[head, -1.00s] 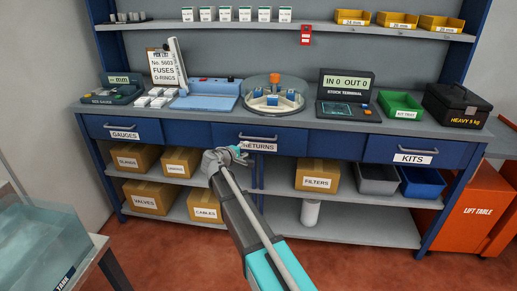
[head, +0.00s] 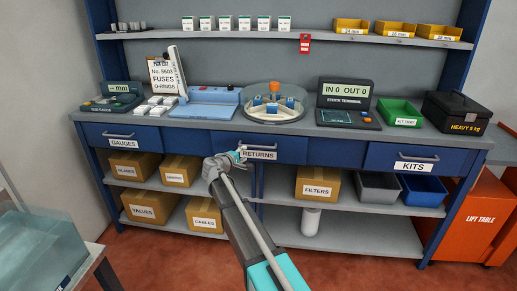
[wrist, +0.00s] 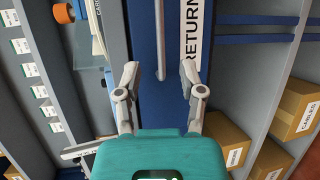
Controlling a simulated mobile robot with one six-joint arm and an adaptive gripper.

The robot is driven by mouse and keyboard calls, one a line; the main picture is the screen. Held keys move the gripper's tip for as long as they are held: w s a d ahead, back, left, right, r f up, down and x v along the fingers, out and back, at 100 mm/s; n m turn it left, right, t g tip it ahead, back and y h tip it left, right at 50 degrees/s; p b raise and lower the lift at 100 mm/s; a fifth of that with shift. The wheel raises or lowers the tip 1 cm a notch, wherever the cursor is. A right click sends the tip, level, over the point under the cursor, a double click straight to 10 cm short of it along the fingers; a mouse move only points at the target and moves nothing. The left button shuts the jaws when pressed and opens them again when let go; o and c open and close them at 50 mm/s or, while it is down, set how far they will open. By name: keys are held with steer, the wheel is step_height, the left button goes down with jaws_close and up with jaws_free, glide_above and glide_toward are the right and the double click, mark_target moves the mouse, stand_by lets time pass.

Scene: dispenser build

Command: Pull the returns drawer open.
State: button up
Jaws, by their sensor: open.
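The returns drawer (head: 285,149) is the blue middle drawer under the counter, flush and shut, with a white RETURNS label (head: 258,154). Its grey bar handle (head: 262,138) runs above the label. My gripper (head: 241,154) is in front of the drawer at the label's left end. In the wrist view my gripper (wrist: 160,68) is open and empty, its two fingers spread. The handle (wrist: 160,40) appears upright there, in line with the gap between the fingers. I cannot tell how deep the fingers are or whether they touch the drawer.
The gauges drawer (head: 118,134) is to the left and the kits drawer (head: 440,161) to the right, both shut. A round glass-covered carousel (head: 273,104) stands on the counter above. Cardboard boxes (head: 318,184) sit on the shelf below. A glass tank (head: 35,250) is at the front left.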

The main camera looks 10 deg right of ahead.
steer(key=b+x, duration=0.2)
steer(key=x, duration=0.9)
steer(key=shift+w+d+f, duration=0.1)
steer(key=shift+w+d, duration=0.05)
steer(key=shift+c, duration=0.2)
jaws_close()
